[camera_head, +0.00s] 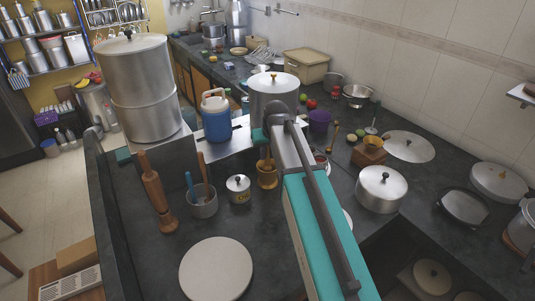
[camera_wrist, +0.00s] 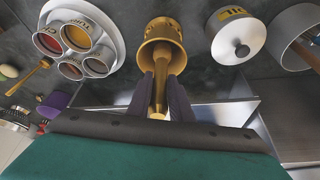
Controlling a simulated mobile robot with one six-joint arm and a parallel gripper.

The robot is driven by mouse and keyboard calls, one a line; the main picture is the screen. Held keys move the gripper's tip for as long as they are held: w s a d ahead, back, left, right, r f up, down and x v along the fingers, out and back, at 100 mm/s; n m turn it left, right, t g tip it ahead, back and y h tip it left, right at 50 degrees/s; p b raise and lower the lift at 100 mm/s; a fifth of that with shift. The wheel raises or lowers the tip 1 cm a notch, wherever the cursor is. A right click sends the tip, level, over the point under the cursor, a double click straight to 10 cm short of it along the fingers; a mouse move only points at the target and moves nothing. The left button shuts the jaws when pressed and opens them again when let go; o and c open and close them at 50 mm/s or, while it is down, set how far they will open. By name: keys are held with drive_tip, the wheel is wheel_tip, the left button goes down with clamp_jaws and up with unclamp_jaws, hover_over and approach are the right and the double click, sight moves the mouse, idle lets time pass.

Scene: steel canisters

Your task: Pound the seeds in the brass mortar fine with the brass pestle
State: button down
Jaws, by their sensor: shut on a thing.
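The brass mortar (camera_head: 267,178) stands on the dark counter near the middle of the head view, just left of my arm. In the wrist view the mortar (camera_wrist: 161,31) is at the top centre, its mouth facing my gripper. The brass pestle (camera_wrist: 160,95) has its lower end inside the mortar. My gripper (camera_wrist: 165,85) is shut on the pestle, with a dark finger on each side of its shaft. In the head view the pestle (camera_head: 267,155) shows above the mortar's rim. The seeds are not visible; the pestle and rim hide the mortar's inside.
A small lidded steel canister (camera_head: 238,188) stands left of the mortar, with a utensil pot (camera_head: 202,203) beyond it. A round spice box (camera_wrist: 82,40) with several cups lies on the other side. A blue jug (camera_head: 216,120) and large pot (camera_head: 273,97) stand behind.

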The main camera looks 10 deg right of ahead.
sight(268, 165)
drive_tip(key=shift+f, duration=0.1)
drive_tip(key=shift+f+b, duration=0.75)
drive_tip(key=shift+f, duration=0.7)
drive_tip(key=shift+r, duration=0.1)
drive_tip(key=shift+r, duration=0.1)
drive_tip(key=shift+r+p, duration=0.8)
drive_tip(key=shift+r, duration=0.3)
drive_tip(key=shift+f, duration=0.1)
drive_tip(key=shift+f+b, duration=0.55)
drive_tip(key=shift+f, duration=0.55)
drive_tip(key=shift+r, duration=0.15)
